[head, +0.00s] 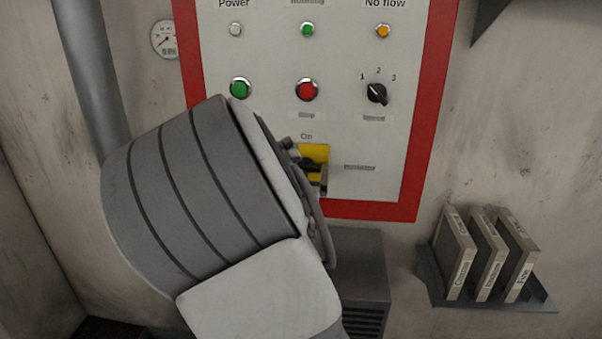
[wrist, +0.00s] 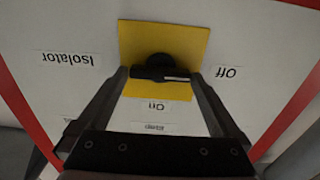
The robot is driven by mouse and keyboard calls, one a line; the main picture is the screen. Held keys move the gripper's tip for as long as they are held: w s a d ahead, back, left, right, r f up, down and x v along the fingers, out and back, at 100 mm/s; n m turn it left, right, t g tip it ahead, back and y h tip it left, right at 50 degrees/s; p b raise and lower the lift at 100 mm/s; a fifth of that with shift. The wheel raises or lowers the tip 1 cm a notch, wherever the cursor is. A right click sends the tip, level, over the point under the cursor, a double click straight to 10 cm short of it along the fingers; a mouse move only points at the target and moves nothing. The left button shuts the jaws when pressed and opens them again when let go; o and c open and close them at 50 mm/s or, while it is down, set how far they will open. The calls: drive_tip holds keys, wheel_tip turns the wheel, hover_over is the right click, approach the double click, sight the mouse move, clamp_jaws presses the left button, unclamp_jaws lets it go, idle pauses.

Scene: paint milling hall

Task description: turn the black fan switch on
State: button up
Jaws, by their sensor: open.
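A black rotary switch (wrist: 158,72) sits on a yellow plate (wrist: 190,42) in the wrist view; the same plate shows in the head view (head: 316,152). The labels around it read "Isolator", "On" and "Off", upside down in the wrist view; no fan label is legible. Its bar handle lies crosswise, with a white mark at its right end towards "Off". My gripper (wrist: 160,76) is open, with one finger at each end of the handle; I cannot tell whether they touch it. In the head view my wrist hides much of the switch.
The red-edged panel (head: 425,140) also carries a green button (head: 240,88), a red button (head: 307,89), a black 1-2-3 selector (head: 377,93) and lamps. A shelf (head: 500,300) with binders is at the right. A grey vented box (head: 362,275) stands below the panel.

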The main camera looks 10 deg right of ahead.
drive_tip(key=shift+w, duration=0.1)
drive_tip(key=c, duration=1)
drive_tip(key=shift+f, duration=0.1)
drive_tip(key=shift+d+f+m+b, duration=0.1)
drive_tip(key=shift+f+m+b, duration=0.05)
drive_tip(key=shift+m+b, duration=4.6)
drive_tip(key=shift+d+f+m+b, duration=0.1)
drive_tip(key=shift+m+b, duration=4.05)
drive_tip(key=shift+b, duration=1.2)
